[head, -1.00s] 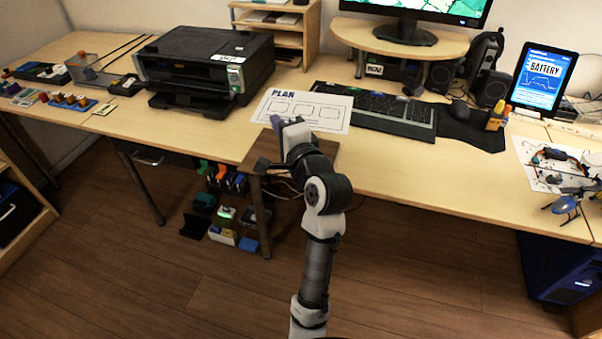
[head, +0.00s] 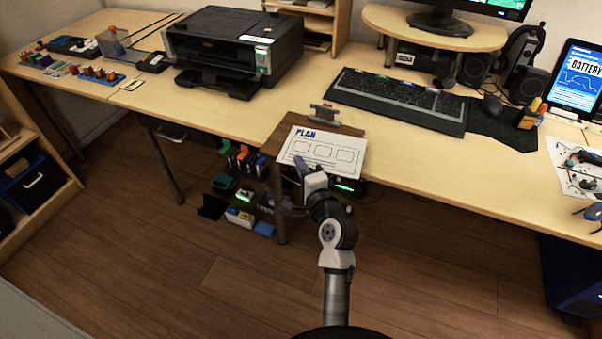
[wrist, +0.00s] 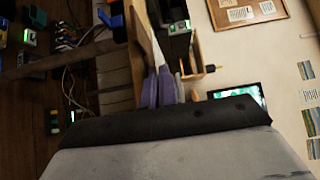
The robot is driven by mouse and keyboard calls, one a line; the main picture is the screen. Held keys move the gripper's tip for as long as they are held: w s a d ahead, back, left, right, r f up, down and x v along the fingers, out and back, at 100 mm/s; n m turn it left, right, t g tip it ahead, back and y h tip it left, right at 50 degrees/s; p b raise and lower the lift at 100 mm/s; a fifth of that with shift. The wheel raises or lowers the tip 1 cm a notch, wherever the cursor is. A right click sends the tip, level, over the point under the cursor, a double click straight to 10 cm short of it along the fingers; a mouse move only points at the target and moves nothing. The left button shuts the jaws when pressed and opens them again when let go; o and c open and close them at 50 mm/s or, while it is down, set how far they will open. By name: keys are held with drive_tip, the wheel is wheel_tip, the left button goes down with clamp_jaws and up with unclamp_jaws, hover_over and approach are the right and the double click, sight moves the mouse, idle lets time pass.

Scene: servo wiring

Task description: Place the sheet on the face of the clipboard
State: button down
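The white sheet (head: 320,160), headed PLAN with several boxes drawn on it, lies over the face of the brown clipboard (head: 352,129) at the table's front edge, print side up. The metal clip (head: 325,117) shows beyond the sheet's far edge. The sheet covers most of the board. I cannot tell whether it rests fully on the board. My gripper (head: 302,166) is at the sheet's near edge, left of its middle. In the wrist view its purple fingers (wrist: 160,88) are close together, with the thin sheet edge seeming to run between them.
A black printer (head: 232,48) stands behind to the left. A keyboard (head: 400,98) lies to the right behind the clipboard. A monitor stand (head: 436,28) is further back. The tabletop left of the clipboard is clear.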

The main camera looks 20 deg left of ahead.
drive_tip(key=shift+f, duration=1.15)
drive_tip(key=shift+f, duration=0.1)
drive_tip(key=c, duration=2.1)
unclamp_jaws()
drive_tip(key=o, duration=0.4)
